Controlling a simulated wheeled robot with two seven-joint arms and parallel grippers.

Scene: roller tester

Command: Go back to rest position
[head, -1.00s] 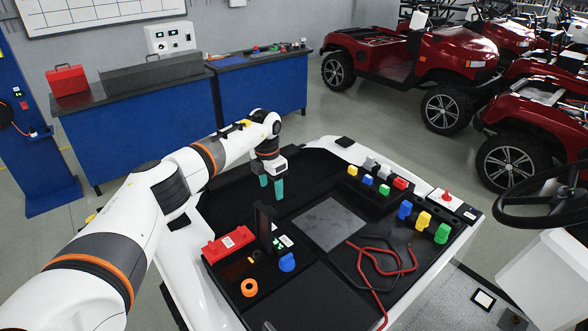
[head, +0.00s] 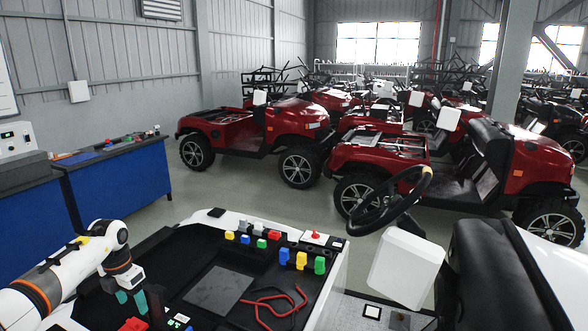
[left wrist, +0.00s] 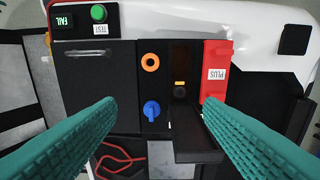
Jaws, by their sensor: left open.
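My left gripper (head: 131,301) is at the lower left of the head view, above the black tester bay. Its teal fingers also show in the left wrist view (left wrist: 160,135), spread wide apart with nothing between them. In the left wrist view, beyond the fingertips, are a blue knob (left wrist: 151,109), an orange ring (left wrist: 150,62) and a red block marked PLUS (left wrist: 216,70). A dark upright piece (left wrist: 190,140) stands near the right finger. A display reading FAIL (left wrist: 65,21) and a green TEST button (left wrist: 99,13) show at top left. My right gripper is not in view.
The bay holds a grey plate (head: 218,291), red cable (head: 275,304) and several coloured connectors (head: 301,260) along its far edge. A steering wheel (head: 393,201) and white box (head: 405,267) stand to the right. Blue benches (head: 120,185) and red vehicles (head: 255,135) stand beyond open floor.

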